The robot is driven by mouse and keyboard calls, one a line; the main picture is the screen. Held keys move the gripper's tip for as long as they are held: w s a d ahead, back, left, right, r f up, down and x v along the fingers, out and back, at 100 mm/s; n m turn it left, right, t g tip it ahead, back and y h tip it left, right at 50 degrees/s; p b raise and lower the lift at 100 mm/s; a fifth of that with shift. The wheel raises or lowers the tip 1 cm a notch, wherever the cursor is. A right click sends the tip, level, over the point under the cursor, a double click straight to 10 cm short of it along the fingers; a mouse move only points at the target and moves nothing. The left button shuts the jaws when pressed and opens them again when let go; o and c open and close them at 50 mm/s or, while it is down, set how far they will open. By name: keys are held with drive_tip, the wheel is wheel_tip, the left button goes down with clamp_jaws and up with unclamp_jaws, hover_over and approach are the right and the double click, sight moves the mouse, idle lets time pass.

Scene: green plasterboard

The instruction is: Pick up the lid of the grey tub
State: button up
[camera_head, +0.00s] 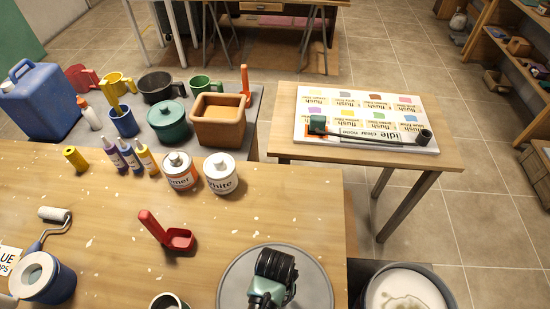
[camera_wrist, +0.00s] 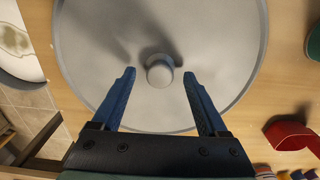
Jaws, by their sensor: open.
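The grey lid (camera_head: 318,287) is a flat round disc lying on the wooden table at its front edge. It fills much of the wrist view (camera_wrist: 95,30), with a small round knob (camera_wrist: 160,73) at its middle. My gripper (camera_wrist: 159,73) is open above the lid, its two blue fingers on either side of the knob with a gap at each side. In the head view my wrist covers the lid's middle and hides the knob. The grey tub (camera_head: 446,285) stands open right of the table, with whitish contents; part of it shows at the left of the wrist view (camera_wrist: 17,80).
A red scoop (camera_head: 180,239) lies left of the lid, and a dark open cup (camera_head: 170,301) is close to the lid's left rim. Two paint tins (camera_head: 220,178) stand farther back. A side table (camera_head: 285,148) holds a board of colour samples. Bare tabletop lies behind the lid.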

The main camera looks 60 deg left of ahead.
drive_tip(key=shift+f, duration=0.3)
drive_tip(key=shift+c, duration=0.3)
clamp_jaws()
drive_tip(key=shift+r, duration=0.1)
